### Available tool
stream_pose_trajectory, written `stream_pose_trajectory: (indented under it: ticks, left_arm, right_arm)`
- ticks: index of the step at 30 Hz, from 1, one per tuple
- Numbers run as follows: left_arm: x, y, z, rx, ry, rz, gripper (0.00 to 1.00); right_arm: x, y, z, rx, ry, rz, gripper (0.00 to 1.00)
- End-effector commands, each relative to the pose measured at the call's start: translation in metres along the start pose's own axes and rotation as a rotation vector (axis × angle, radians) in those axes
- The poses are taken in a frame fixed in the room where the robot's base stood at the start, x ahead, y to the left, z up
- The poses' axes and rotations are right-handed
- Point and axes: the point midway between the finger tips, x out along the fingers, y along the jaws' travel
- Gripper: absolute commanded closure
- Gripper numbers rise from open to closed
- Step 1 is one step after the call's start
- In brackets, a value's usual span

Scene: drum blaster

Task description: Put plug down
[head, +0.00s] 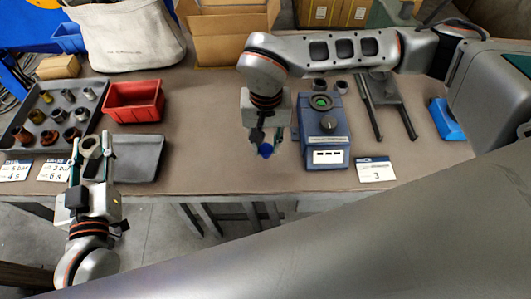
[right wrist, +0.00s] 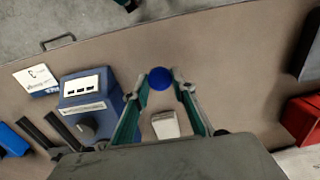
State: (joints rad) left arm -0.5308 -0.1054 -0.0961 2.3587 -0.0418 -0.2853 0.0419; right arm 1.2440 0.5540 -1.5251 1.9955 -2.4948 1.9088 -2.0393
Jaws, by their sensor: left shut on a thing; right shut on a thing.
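A blue plug (head: 265,150) is between the fingertips of my right gripper (head: 264,138), left of the blue machine. In the right wrist view the plug (right wrist: 160,77) looks like a round blue disc at the tips of the two green-sided fingers (right wrist: 160,88). The tabletop is behind it; I cannot tell whether the plug touches it. My left gripper (head: 91,146) is shut on a grey ring-shaped part (head: 90,142) beside the parts tray, at the table's front left. The fingers partly hide this part.
The blue machine (head: 326,146) stands just right of the right gripper. A grey parts tray (head: 25,110), a red bin (head: 133,101) and a dark flat pad (head: 140,158) are on the left. Bare table (head: 205,130) lies between the pad and right gripper.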

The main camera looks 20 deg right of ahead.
Motion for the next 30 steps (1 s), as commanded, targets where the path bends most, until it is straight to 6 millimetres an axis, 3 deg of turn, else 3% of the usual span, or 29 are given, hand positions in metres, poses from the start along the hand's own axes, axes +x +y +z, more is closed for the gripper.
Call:
stream_pose_trajectory:
  ticks: [8, 15, 27, 28, 30]
  left_arm:
    - [0.0, 0.0, -0.002, -0.001, 0.002, 0.0, 1.0]
    - [0.0, 0.0, -0.002, -0.001, 0.003, 0.0, 1.0]
    - [0.0, 0.0, 0.001, -0.001, 0.001, 0.0, 1.0]
    - [0.0, 0.0, 0.001, -0.001, 0.002, 0.0, 1.0]
    - [0.0, 0.0, 0.0, -0.001, 0.002, 0.0, 1.0]
  right_arm:
    - [0.021, 0.0, 0.0, 0.0, -0.001, 0.0, 0.96]
    - [0.051, 0.0, 0.0, 0.001, -0.002, 0.0, 0.96]
    - [0.057, 0.0, -0.001, 0.0, 0.001, 0.0, 0.96]
    - [0.057, 0.0, -0.001, 0.0, 0.0, 0.0, 0.7]
    - [0.056, 0.0, -0.001, 0.0, 0.0, 0.0, 0.58]
